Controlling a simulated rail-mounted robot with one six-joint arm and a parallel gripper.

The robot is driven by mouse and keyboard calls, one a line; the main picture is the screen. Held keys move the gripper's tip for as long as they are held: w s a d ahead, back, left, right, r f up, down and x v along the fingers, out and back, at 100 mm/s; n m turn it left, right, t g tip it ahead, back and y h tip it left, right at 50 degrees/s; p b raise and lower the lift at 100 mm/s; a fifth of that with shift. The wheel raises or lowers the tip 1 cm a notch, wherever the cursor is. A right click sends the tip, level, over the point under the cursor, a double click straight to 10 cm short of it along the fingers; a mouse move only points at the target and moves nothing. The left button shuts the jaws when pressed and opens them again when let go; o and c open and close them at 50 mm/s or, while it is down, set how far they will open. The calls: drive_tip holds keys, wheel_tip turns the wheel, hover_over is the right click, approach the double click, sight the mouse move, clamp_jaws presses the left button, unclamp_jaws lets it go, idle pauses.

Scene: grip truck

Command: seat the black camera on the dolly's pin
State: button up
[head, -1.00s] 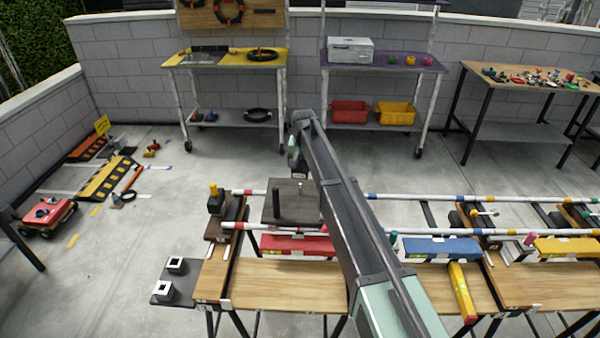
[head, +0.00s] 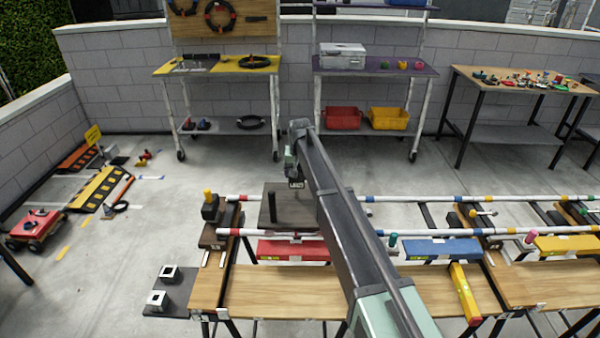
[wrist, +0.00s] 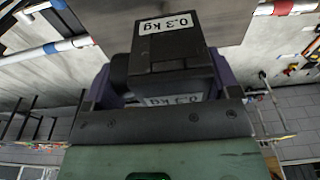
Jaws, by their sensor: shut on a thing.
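My gripper (head: 293,170) is shut on the black camera. In the head view the black camera (head: 296,184) hangs below the gripper as a small dark block with a white label, over the dolly's dark brown deck (head: 296,214). In the wrist view the black camera (wrist: 172,62) fills the middle, with "0.3 kg" labels, between the jaws. The dolly's deck (wrist: 215,12) lies beyond it at the top. I cannot tell whether camera and pin touch.
The dolly stands at the white rails (head: 425,199) near their left end. A red block (head: 290,250) and a blue block (head: 430,247) lie in front. A yellow level (head: 464,292) lies across the wooden bench (head: 270,287). Carts stand at the back wall.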

drive_tip(key=shift+f+b, duration=2.9)
drive_tip(key=shift+f, duration=0.25)
drive_tip(key=o, duration=1)
drive_tip(key=shift+c, duration=0.2)
drive_tip(key=r+p, duration=0.3)
drive_tip(key=s+r+p, duration=0.1)
drive_tip(key=r+p, duration=0.7)
drive_tip(key=shift+s, duration=0.15)
drive_tip(key=shift+f, duration=0.1)
